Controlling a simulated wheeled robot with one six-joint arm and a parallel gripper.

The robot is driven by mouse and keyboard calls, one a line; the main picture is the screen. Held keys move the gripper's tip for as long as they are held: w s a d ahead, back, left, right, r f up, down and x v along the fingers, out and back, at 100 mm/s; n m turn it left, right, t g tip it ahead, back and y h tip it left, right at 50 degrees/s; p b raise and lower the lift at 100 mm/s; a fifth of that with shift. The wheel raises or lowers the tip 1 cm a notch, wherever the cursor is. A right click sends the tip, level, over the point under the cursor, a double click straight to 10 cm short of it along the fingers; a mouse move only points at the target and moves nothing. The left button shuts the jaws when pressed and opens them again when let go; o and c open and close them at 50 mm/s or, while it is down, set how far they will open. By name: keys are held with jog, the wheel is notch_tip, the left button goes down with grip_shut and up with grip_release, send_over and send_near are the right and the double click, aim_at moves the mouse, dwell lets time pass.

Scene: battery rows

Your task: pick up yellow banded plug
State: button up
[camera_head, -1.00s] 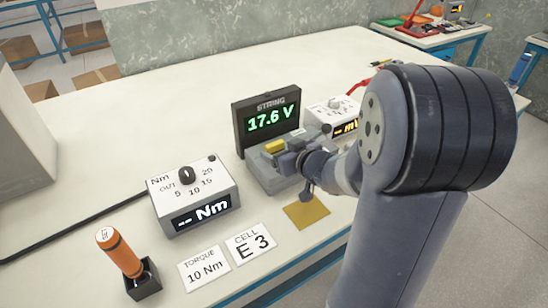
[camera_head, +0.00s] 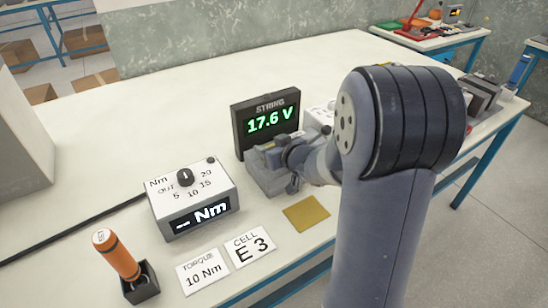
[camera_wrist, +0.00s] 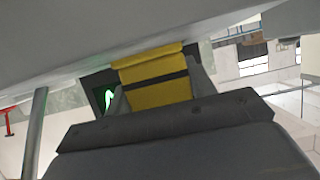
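The yellow plug (camera_wrist: 155,78) shows in the middle of the wrist view, with a dark band across it. Grey surfaces lie above and below it there, and I cannot tell whether any of them touch it. In the head view my gripper (camera_head: 283,152) is down at the grey block (camera_head: 265,180) in front of the STRING display (camera_head: 267,124). It hides the plug from that camera. I cannot make out the gap between its fingers, so its opening is unclear.
The display reads 17.6 V. A torque box (camera_head: 195,198) stands left of the block, with an orange-handled tool (camera_head: 117,255) in a black holder. Cards (camera_head: 249,246) and a brown-yellow pad (camera_head: 306,213) lie in front. The table's back is clear.

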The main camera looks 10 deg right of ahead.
jog(key=c, duration=0.5)
